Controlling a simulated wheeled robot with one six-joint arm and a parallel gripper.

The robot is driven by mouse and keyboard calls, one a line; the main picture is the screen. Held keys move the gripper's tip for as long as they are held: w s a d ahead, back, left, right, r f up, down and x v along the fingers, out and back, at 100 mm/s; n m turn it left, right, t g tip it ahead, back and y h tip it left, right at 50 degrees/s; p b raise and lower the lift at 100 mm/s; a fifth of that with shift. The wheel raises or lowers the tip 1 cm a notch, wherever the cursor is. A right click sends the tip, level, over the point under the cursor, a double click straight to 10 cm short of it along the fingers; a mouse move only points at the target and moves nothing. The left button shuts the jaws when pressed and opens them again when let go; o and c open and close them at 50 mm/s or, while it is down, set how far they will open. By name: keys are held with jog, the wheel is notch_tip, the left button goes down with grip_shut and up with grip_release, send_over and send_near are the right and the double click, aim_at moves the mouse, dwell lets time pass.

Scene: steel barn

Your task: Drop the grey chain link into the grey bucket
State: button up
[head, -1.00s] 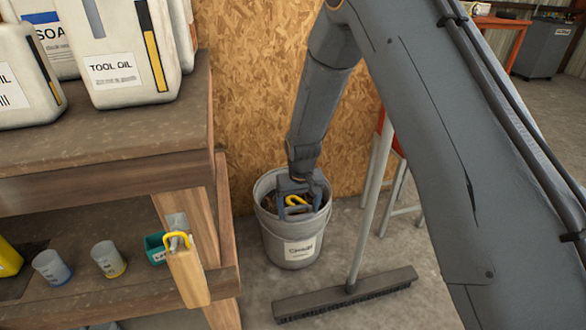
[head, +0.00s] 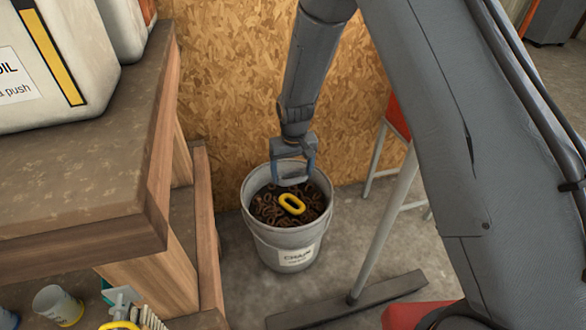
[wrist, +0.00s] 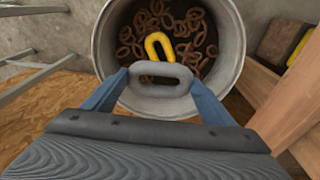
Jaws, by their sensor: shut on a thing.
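The grey chain link (wrist: 160,78) is an oval ring. In the wrist view it is held crosswise between the blue-grey fingers of my gripper (wrist: 158,82). In the head view my gripper (head: 293,172) is shut on it over the back part of the grey bucket (head: 262,243). The bucket stands upright on the floor and has a white label. Inside it lie several rusty brown links and a yellow link (head: 291,203). In the wrist view the bucket (wrist: 232,58) is open beneath the held link. The exact height of the link over the rim is unclear.
A wooden bench (head: 90,185) with white jugs stands left of the bucket. A chipboard wall (head: 235,90) is behind it. Concrete floor is bare around the bucket.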

aim_at(292, 183)
jog(key=shift+f+b, duration=2)
jog(key=shift+f, duration=0.55)
jog(key=o, duration=1.3)
jog(key=shift+c, duration=0.2)
jog(key=r, duration=0.2)
jog(key=r+p, duration=0.1)
jog(key=r, duration=0.2)
jog(key=s+r+p, duration=0.1)
jog(key=r, duration=0.1)
jog(key=shift+d+r, duration=0.2)
jog(key=shift+r, duration=0.2)
jog(key=shift+a, duration=0.1)
